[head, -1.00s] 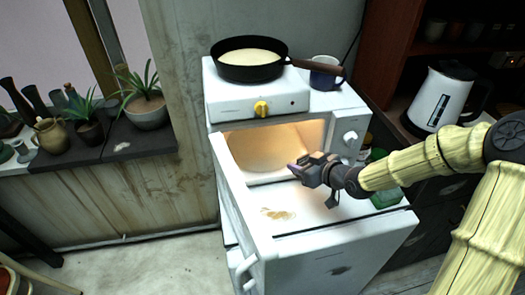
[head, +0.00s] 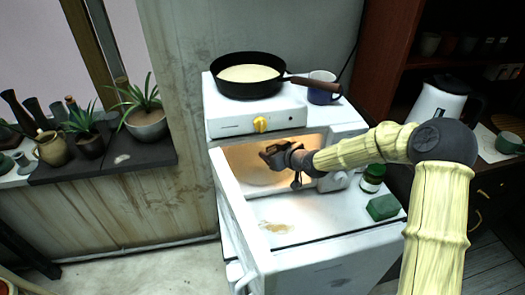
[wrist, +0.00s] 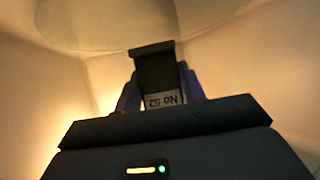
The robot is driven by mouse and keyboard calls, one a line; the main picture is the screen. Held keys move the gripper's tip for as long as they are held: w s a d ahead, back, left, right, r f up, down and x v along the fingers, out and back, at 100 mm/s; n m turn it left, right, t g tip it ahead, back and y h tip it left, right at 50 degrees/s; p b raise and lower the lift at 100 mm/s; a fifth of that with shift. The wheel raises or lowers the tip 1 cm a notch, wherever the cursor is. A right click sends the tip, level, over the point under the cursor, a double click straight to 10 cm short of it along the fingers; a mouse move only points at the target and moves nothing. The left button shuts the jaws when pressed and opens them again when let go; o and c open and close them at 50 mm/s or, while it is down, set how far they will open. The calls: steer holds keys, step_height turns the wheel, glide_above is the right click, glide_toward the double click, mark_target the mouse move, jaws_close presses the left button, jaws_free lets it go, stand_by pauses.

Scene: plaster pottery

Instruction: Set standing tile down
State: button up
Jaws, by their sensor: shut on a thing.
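The standing tile (wrist: 155,70) is dark, with a bent, wider top and a white label that reads upside down, "No 52". In the wrist view it sits between the two bluish fingers of my gripper (wrist: 160,92), which is shut on it. In the head view my gripper (head: 271,154) reaches into the mouth of the lit white kiln (head: 300,230), and the tile is hard to tell from the dark fingers. A pale round shelf (wrist: 130,25) lies beyond the tile in the wrist view. I cannot tell whether the tile touches it.
The kiln walls (wrist: 45,75) stand close on both sides. On the kiln's top are a black pan (head: 240,88) and a blue mug (head: 322,92). A green block (head: 383,207) and a small jar (head: 372,178) stand at the right of the white ledge.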

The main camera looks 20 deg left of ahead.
steer(key=w+a, duration=0.2)
steer(key=a, duration=0.1)
steer(key=shift+w+a, duration=0.15)
steer(key=shift+w+a+p, duration=0.15)
steer(key=shift+a+p, duration=0.1)
steer(key=shift+p, duration=0.05)
steer(key=shift+f+p, duration=0.4)
steer(key=shift+f, duration=1.35)
steer(key=shift+f, duration=0.1)
steer(key=o, duration=1)
steer(key=shift+c, duration=0.2)
